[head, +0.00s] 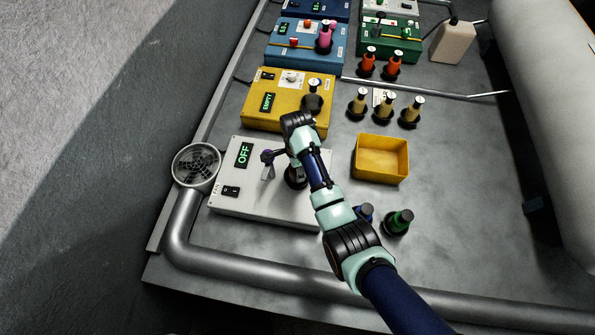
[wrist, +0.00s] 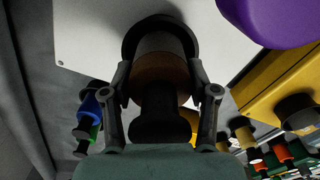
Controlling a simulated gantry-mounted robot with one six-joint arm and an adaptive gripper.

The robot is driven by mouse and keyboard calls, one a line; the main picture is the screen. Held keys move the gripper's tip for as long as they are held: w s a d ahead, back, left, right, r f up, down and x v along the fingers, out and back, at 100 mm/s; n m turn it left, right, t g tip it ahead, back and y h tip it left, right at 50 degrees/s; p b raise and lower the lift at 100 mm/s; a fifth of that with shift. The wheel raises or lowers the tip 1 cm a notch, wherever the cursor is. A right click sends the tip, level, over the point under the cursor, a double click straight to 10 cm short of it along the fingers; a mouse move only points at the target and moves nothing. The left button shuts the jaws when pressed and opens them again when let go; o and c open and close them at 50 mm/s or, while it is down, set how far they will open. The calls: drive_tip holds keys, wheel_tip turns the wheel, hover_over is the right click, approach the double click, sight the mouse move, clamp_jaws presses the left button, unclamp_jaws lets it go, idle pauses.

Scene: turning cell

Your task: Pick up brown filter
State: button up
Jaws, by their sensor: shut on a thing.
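In the wrist view the brown filter (wrist: 160,66) has a brown band, a greyer band beyond it and a dark narrower knob towards me. My gripper (wrist: 160,80) is shut on it, with one finger on each side. The filter's far end meets a black round collar (wrist: 131,37) on the white box; I cannot tell whether it is still seated there. In the head view my arm hides the filter and most of my gripper above the white fan box (head: 240,203), whose display reads OFF. A dark round collar (head: 294,180) shows beside my arm.
A purple knob (wrist: 270,18) is close on the right in the wrist view. The yellow box (head: 262,100) reads EMPTY. A yellow bin (head: 381,172), several pale filters (head: 385,105) and a green-based one (head: 399,222) stand to the right. A fan (head: 196,167) is left.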

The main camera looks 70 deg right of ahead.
drive_tip(key=shift+r, duration=0.1)
wheel_tip(320, 180, up, 20)
drive_tip(key=p, duration=1.1)
